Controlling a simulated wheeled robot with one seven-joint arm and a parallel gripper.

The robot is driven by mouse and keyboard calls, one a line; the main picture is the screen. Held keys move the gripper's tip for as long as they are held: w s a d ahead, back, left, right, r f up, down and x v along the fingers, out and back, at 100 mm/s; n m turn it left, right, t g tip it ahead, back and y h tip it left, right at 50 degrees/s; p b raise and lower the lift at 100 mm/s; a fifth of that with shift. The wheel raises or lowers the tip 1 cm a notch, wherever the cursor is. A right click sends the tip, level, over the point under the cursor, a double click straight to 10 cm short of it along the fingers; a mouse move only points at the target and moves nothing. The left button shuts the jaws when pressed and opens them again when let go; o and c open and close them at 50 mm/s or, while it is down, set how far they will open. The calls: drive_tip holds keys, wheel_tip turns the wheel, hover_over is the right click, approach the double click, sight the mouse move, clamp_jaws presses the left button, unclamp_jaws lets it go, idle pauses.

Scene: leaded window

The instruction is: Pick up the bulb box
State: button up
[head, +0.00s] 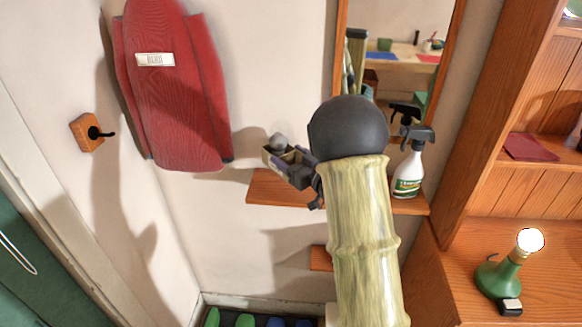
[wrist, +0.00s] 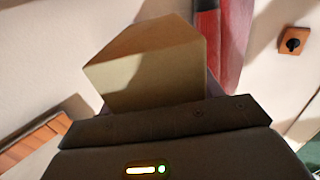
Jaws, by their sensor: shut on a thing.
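The bulb box (head: 291,157) is a small tan box with a greyish round bulb shape at its top, in the middle of the head view. My gripper (head: 285,163) is shut on it and partly covers it. In the wrist view the box (wrist: 150,68) shows large as plain tan faces, just beyond the dark gripper body. The box appears above the wooden shelf (head: 262,188); whether it touches the shelf cannot be told. My arm hides part of the shelf.
A spray bottle (head: 409,170) stands at the shelf's right end, below a wood-framed mirror (head: 341,50). A green lamp (head: 497,279) stands on the cabinet at right.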

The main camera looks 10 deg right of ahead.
drive_tip(key=s+a+b, duration=0.3)
drive_tip(key=s+b, duration=0.5)
drive_tip(key=s, duration=0.1)
drive_tip(key=s+a+b, duration=0.3)
drive_tip(key=s+b, duration=0.4)
drive_tip(key=s, duration=0.2)
drive_tip(key=shift+s+b, duration=0.35)
drive_tip(key=shift+b, duration=0.05)
drive_tip(key=shift+a+f, duration=0.1)
idle(0.4)
